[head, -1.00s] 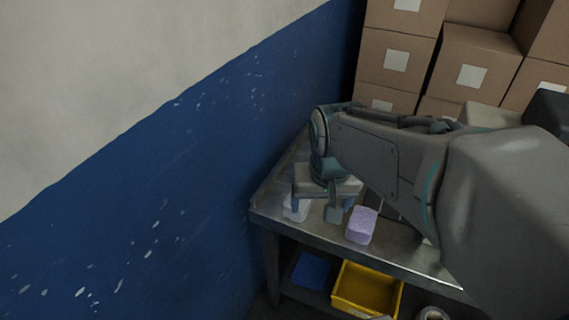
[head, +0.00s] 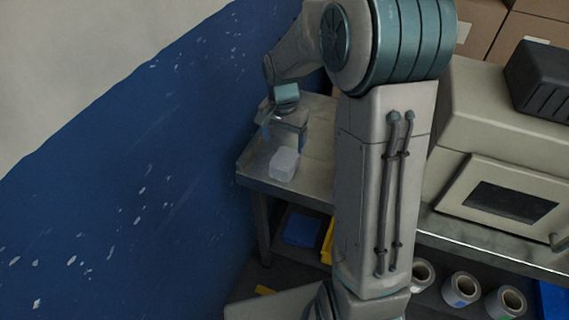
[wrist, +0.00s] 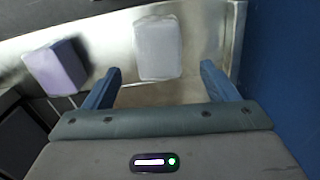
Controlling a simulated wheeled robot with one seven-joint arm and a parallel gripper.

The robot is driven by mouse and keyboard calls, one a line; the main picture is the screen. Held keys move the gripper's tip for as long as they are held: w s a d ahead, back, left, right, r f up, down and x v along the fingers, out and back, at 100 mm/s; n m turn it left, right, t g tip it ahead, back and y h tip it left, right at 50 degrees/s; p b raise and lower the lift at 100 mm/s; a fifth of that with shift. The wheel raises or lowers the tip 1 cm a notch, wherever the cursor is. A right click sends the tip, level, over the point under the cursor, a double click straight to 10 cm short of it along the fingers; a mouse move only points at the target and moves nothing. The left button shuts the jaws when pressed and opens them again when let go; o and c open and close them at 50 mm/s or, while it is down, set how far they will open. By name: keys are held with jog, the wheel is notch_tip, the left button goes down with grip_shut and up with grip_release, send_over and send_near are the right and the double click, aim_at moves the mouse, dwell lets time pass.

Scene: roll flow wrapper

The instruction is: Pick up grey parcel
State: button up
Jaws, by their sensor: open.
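The grey parcel (head: 284,163) is a pale, rounded block on the metal table near its left corner in the head view. In the wrist view the grey parcel (wrist: 158,46) lies ahead, between the lines of my two blue fingers. My gripper (wrist: 160,72) is open and empty, and the parcel appears just beyond the fingertips. In the head view my gripper (head: 285,128) is behind and above the parcel; the exact gap cannot be told. A lilac parcel (wrist: 57,68) lies to the left in the wrist view and is hidden by my arm in the head view.
The blue wall (head: 150,180) runs close along the table's left side. A beige machine (head: 500,145) stands on the right. Paper rolls (head: 461,289) and a blue tray (head: 301,229) are on the lower shelf. Dark items sit left of the lilac parcel in the wrist view.

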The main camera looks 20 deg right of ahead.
aim_at(285, 159)
notch_tip(285, 159, down, 9)
jog(key=shift+d+r+p, duration=0.15)
jog(key=shift+p, duration=0.15)
jog(key=c, duration=1.2)
